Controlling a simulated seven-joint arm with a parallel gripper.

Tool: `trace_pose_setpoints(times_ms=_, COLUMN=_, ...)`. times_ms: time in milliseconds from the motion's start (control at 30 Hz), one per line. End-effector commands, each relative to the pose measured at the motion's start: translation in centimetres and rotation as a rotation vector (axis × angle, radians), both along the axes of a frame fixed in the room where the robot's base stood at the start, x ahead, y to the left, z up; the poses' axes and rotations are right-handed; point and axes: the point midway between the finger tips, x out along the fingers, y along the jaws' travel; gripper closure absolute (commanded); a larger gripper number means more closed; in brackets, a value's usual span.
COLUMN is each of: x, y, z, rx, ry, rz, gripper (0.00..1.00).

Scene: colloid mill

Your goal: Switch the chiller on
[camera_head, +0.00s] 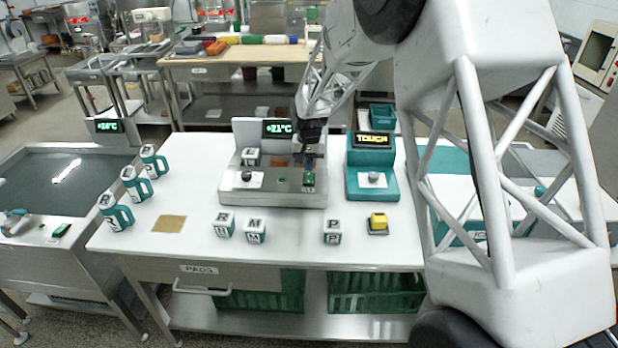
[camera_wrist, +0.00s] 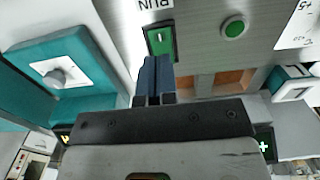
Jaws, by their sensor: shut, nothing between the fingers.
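A steel unit (camera_head: 285,198) with a green temperature display (camera_head: 277,129) stands at the back middle of the white table; no name on it is readable, so I cannot confirm it is the chiller. Its green rocker switch (camera_head: 308,180) is at the right of its front deck. In the wrist view the switch (camera_wrist: 160,40) sits in a dark frame beside the word RUN, with a round green button or lamp (camera_wrist: 234,27) to its right. My gripper (camera_head: 309,152) is shut and empty. Its fingertips (camera_wrist: 155,65) are close to the switch; I cannot tell whether they touch.
A teal unit (camera_head: 372,185) with a TOUCH display stands right of the steel unit. Lettered blocks (camera_head: 255,232), a yellow-topped block (camera_head: 377,223) and teal-handled mugs (camera_head: 136,186) stand around. A tank (camera_head: 50,180) with its own temperature display is at left. The front table is mostly clear.

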Motion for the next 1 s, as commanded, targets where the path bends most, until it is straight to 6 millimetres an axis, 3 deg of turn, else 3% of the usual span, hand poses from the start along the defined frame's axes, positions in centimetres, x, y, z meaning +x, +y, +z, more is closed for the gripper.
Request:
trace_pose_setpoints(times_ms=500, x=0.0, y=0.0, z=2.6, rx=0.0, ry=0.0, rz=0.0, gripper=1.0)
trace_pose_setpoints(times_ms=1000, x=-0.2, y=-0.2, z=3.1, rx=0.0, ry=-0.002, rz=0.0, gripper=1.0)
